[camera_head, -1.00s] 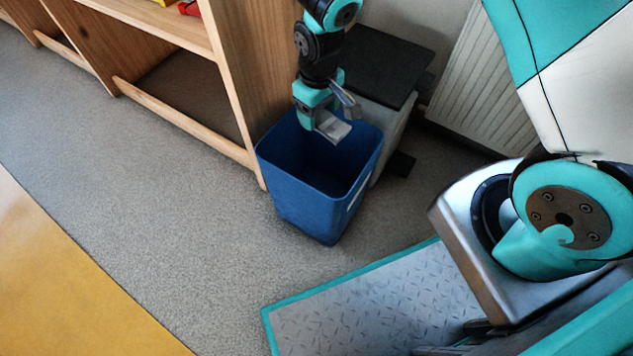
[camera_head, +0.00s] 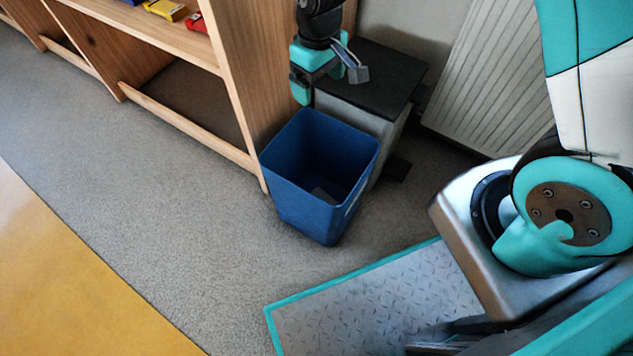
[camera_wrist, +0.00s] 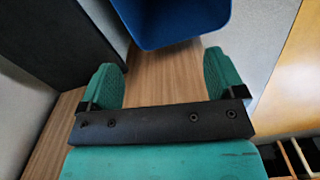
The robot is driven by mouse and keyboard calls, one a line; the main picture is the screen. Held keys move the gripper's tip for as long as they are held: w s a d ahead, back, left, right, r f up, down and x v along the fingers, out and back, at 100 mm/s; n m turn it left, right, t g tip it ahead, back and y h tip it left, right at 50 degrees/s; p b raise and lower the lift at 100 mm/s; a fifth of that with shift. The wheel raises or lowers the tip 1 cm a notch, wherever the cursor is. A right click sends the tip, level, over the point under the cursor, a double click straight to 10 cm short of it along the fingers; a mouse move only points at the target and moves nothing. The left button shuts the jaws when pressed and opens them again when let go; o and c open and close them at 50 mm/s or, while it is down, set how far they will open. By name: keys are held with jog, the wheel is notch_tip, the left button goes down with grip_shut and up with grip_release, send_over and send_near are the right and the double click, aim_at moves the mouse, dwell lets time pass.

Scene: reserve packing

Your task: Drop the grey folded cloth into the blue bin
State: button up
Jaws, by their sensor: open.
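The blue bin (camera_head: 318,205) stands on the floor beside the wooden shelf's end. A small grey patch, the grey folded cloth (camera_head: 323,194), lies low inside it, mostly in shadow. My gripper (camera_head: 331,82) is above and behind the bin's far rim, with its jaws apart and nothing between them. In the wrist view my gripper (camera_wrist: 163,82) shows both green fingers spread, with wood-patterned surface between them. The bin (camera_wrist: 172,28) is at the top of that view; the cloth is not seen there.
A dark-topped stand (camera_head: 375,80) is right behind the bin, near a ribbed radiator (camera_head: 490,70). The wooden shelf (camera_head: 240,90) holds a yellow box (camera_head: 166,10) and a red item (camera_head: 197,22). Carpet to the left and front is clear.

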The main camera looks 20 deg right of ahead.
notch_tip(320, 180, up, 5)
jog(key=shift+f+p, duration=0.1)
jog(key=shift+p, duration=0.5)
jog(key=s+a+r+n+y, duration=0.1)
jog(key=s+a+r+y, duration=0.1)
jog(key=s+r, duration=0.7)
jog(key=s+a+r+n+y, duration=0.1)
jog(key=s+r+y, duration=0.1)
jog(key=s+r, duration=0.8)
notch_tip(320, 180, up, 30)
jog(key=s+p, duration=0.2)
jog(key=p, duration=3)
jog(key=shift+a, duration=0.2)
